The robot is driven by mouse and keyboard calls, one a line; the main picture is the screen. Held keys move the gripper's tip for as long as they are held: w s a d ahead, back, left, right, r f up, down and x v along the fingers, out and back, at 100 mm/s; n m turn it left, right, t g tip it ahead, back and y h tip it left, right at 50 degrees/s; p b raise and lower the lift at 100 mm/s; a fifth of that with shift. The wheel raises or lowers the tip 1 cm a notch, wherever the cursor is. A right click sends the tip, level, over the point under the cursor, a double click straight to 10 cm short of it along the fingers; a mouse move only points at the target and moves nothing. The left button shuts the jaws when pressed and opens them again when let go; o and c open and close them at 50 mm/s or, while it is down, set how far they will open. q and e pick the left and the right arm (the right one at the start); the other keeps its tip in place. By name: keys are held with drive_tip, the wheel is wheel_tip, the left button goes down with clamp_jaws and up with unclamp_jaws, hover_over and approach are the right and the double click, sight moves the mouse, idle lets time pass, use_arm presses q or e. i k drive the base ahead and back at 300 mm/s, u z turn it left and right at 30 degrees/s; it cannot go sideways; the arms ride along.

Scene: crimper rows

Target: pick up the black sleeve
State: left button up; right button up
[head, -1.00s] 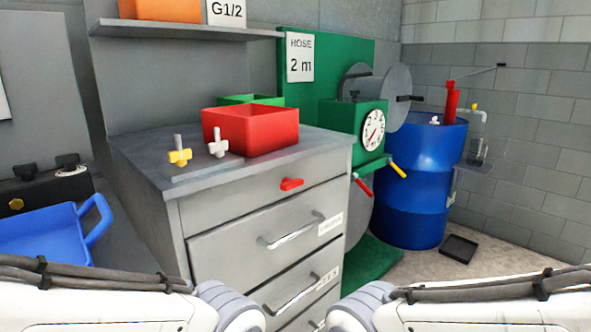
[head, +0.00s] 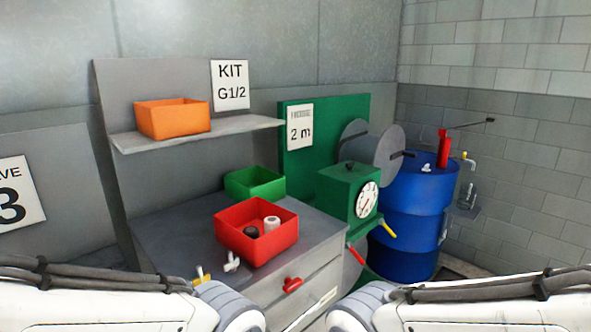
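A small black cylindrical piece (head: 251,232), which looks like the black sleeve, is inside the red bin (head: 255,248) on top of the grey cabinet. A white cylindrical piece (head: 271,224) stands beside it in the same bin. Only the upper part of the black piece shows; its lower part is hidden by the bin's front wall. My two arms show along the bottom edge, but both grippers are outside the picture.
A green bin (head: 254,183) stands behind the red bin. White (head: 232,262) and yellow (head: 201,275) fittings are near the cabinet's left front. A shelf (head: 195,134) with an orange bin (head: 173,118) overhangs the back. A green hose machine (head: 347,190) and blue drum (head: 410,220) are right.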

sight(252, 233)
drive_tip(key=z, duration=1.35)
drive_tip(key=i, duration=1)
drive_tip(key=u, duration=2.45)
